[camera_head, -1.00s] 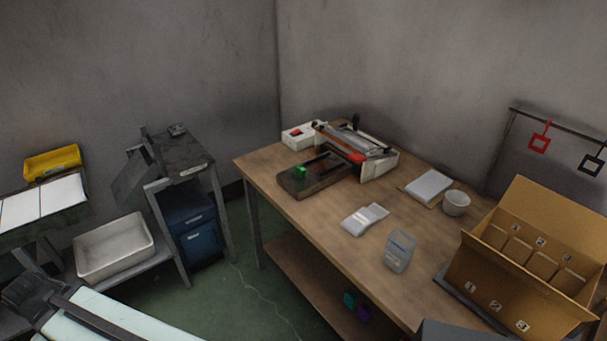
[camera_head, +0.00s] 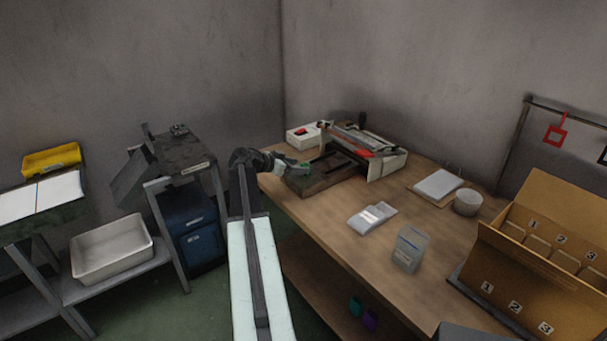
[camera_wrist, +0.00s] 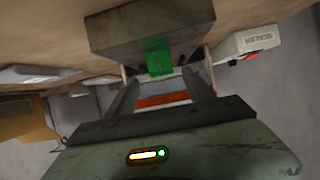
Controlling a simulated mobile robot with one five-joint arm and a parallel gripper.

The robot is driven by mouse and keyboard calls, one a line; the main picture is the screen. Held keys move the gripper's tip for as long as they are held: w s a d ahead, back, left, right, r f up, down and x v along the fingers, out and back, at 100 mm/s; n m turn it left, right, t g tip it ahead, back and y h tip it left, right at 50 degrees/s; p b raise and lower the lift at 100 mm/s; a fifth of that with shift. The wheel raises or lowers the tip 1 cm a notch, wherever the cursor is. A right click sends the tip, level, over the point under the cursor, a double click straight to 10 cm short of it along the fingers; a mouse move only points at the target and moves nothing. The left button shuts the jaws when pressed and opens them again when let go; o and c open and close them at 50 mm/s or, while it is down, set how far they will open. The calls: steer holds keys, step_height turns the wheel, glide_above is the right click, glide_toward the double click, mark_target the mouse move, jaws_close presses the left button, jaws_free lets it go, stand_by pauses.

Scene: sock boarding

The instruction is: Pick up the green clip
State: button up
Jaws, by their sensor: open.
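The green clip (camera_wrist: 158,57) sits on the front of a dark block in the wrist view, between and just beyond the tips of my open gripper (camera_wrist: 160,80). The jaws hold nothing. In the head view the green clip (camera_head: 305,164) shows small at the left end of a dark board (camera_head: 318,181) on the table. There my gripper (camera_head: 279,165) is at the table's left corner, just left of the clip. Whether a finger touches the clip cannot be told.
A sealing device (camera_head: 368,150) and a white box (camera_head: 303,137) stand behind the board. A white packet (camera_head: 371,217), clear container (camera_head: 410,249), bowl (camera_head: 467,202) and cardboard box (camera_head: 530,270) are further right on the wooden table (camera_head: 330,235). A dark stand (camera_head: 190,160) is at left.

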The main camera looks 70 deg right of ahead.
mark_target(305, 165)
steer(key=b+x, duration=0.1)
steer(key=x, duration=0.1)
steer(key=shift+d+f, duration=0.2)
steer(key=b+x, duration=0.2)
steer(key=x, duration=0.3)
steer(key=shift+d+r, duration=0.1)
steer(key=shift+d, duration=0.15)
steer(key=shift+r, duration=0.1)
steer(key=shift+c, duration=0.3)
jaws_close()
step_height(305, 165, up, 4)
steer(key=p, duration=0.3)
steer(key=shift+f+p, duration=0.25)
steer(key=shift+p, duration=0.1)
steer(key=shift+w+a+r, duration=0.1)
steer(key=shift+a+r, duration=0.15)
steer(key=shift+a, duration=0.15)
steer(key=w+a+p, duration=0.1)
steer(key=w+a, duration=0.2)
steer(key=a, duration=1.2)
steer(key=shift+w+r, duration=0.15)
steer(key=shift+r, duration=0.3)
